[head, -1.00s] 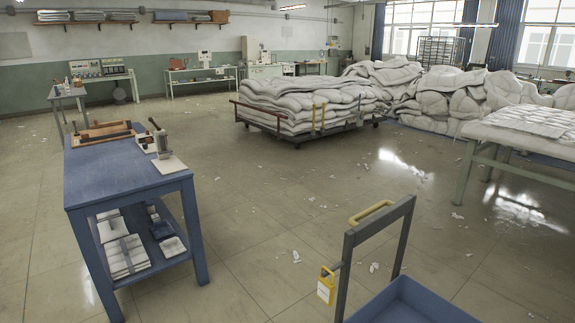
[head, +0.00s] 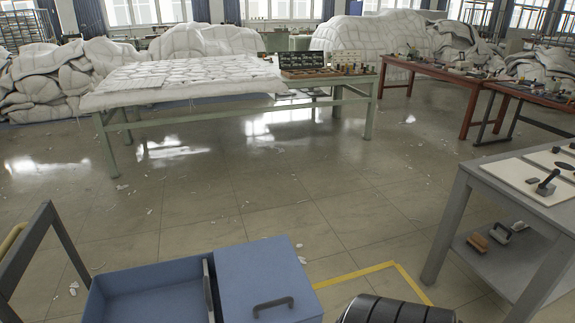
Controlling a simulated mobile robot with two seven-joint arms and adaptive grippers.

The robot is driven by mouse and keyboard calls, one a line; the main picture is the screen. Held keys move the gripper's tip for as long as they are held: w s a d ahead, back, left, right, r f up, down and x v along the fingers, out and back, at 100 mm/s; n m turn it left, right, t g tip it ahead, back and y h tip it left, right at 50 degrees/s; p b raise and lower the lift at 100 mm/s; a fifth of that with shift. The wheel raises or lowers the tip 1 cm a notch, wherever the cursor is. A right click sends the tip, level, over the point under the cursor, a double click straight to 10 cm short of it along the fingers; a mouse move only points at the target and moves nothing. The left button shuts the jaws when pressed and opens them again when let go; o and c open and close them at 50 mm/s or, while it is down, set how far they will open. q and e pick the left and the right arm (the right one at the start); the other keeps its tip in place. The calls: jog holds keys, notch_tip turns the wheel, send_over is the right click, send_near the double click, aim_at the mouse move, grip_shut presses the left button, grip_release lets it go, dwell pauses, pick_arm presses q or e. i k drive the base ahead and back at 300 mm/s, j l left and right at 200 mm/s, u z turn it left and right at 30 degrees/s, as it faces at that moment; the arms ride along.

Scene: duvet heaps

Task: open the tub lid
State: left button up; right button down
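A blue open-topped tub or tray (head: 100,300) is at the bottom left of the head view, cut off by the lower edge. Its inside looks empty. Right beside it is a blue box-like part with a flat top (head: 262,262), which looks like a closed lid. A dark handle (head: 273,306) is on its front part. A thin grey upright edge (head: 207,288) stands between the two. I cannot tell whether they are one tub or two. Neither of my grippers is in view.
A dark ribbed rounded object (head: 390,310) is at the bottom edge, near yellow floor tape (head: 350,275). A grey bench (head: 470,205) with tools stands right. A green-legged table (head: 112,150) bears a quilt. Duvet heaps (head: 60,80) lie behind. The middle floor is mostly clear, with scraps.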

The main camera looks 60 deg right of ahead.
aim_at(264, 282)
jog(key=z, duration=1.65)
